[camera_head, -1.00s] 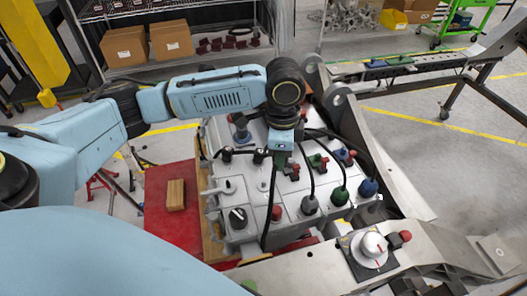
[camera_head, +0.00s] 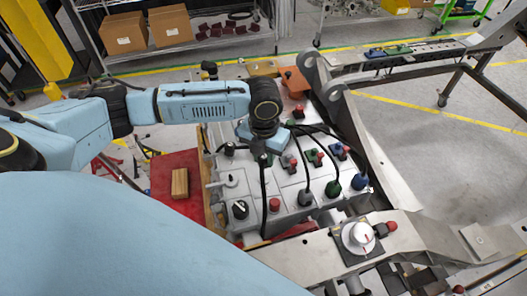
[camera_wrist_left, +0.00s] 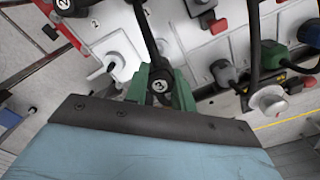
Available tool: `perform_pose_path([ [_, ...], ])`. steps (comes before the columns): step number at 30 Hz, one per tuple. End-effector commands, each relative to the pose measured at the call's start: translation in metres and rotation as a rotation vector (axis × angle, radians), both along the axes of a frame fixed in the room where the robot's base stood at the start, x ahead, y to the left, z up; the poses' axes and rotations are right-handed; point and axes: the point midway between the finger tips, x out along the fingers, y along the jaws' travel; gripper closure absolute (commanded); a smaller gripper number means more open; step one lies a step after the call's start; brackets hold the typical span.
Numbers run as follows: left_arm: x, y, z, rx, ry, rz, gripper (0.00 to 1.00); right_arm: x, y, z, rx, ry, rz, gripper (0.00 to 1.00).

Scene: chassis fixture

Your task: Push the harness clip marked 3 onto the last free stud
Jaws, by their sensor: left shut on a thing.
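The black harness clip marked 3 (camera_wrist_left: 159,86) is between the green fingers of my left gripper (camera_wrist_left: 161,92), which is shut on it. A black cable runs from it across the white panel. In the head view my left gripper (camera_head: 262,158) is low over the upper left part of the white panel unit (camera_head: 232,190), and the clip is mostly hidden by the wrist. A pale stud-like part (camera_wrist_left: 108,66) stands on the panel left of the clip in the wrist view. I cannot tell whether the clip touches a stud. My right gripper is not in view.
Another numbered black clip (camera_wrist_left: 63,5) is at the wrist view's top left. Black cables loop over the panel to a green plug (camera_head: 333,188) and a blue plug (camera_head: 360,181). A wooden block (camera_head: 180,183) lies on a red surface (camera_head: 195,208). Grey frame rails flank the right.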

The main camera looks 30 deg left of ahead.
Motion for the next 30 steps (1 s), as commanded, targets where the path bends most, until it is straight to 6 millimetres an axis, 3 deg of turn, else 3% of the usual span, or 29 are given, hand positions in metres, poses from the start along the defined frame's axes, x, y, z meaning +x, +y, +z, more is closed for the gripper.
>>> perform_pose_path([
  [8, -0.001, 0.001, -0.008, 0.001, -0.001, -0.052, 1.00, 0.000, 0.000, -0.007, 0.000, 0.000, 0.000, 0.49],
  [21, -0.001, 0.001, -0.049, 0.001, -0.002, -0.051, 1.00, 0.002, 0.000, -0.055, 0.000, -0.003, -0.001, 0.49],
  [30, -0.001, 0.001, -0.042, 0.001, -0.001, -0.050, 1.00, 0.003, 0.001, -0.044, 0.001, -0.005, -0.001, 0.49],
])
